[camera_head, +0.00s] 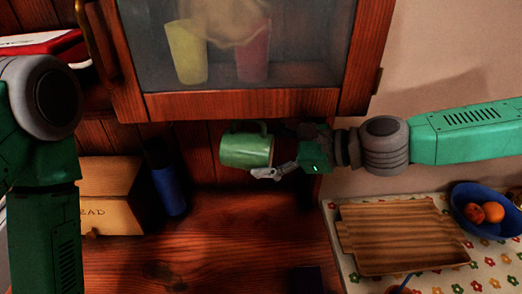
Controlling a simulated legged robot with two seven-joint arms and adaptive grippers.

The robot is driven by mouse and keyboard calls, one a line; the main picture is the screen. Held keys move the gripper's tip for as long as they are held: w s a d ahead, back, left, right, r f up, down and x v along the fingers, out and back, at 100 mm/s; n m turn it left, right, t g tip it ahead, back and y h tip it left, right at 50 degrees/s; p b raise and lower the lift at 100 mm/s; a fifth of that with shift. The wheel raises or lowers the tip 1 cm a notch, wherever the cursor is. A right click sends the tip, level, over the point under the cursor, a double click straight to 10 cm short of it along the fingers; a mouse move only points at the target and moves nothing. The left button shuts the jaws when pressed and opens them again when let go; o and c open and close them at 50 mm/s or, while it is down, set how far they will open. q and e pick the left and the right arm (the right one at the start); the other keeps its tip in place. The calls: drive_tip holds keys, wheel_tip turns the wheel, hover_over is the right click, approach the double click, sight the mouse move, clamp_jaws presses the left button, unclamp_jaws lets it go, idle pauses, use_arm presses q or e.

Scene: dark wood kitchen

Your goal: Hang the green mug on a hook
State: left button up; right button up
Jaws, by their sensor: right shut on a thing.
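The green mug (243,151) is held on its side in the air, just below the glass-fronted wall cabinet. Its handle points up towards the cabinet's bottom edge. My right gripper (283,165) comes in from the right and is shut on the mug at its right end. My left arm stands at the left edge, but its gripper is out of the picture. No hook can be made out; the underside of the cabinet is hidden from this angle.
The cabinet (240,104) hangs directly above the mug. A bread box (110,195) and a blue cylinder (170,191) stand at the left on the wooden counter (235,240). A wooden tray (400,236) and a blue fruit bowl (484,207) are at the right. The middle counter is mostly clear.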

drive_tip(key=shift+d, duration=0.1)
drive_tip(key=o, duration=1.7)
drive_tip(key=shift+a, duration=1.2)
drive_tip(key=shift+s+r, duration=0.15)
use_arm(q)
drive_tip(key=shift+s+a+f, duration=0.1)
drive_tip(key=shift+s+a, duration=0.05)
drive_tip(key=shift+a, duration=0.5)
use_arm(e)
drive_tip(key=s+d, duration=0.2)
drive_tip(key=d, duration=0.2)
drive_tip(key=s+d, duration=0.1)
drive_tip(key=d, duration=0.3)
drive_tip(key=s+d, duration=0.2)
drive_tip(key=d, duration=0.3)
drive_tip(key=shift+s+r, duration=0.35)
drive_tip(key=shift+r, duration=0.05)
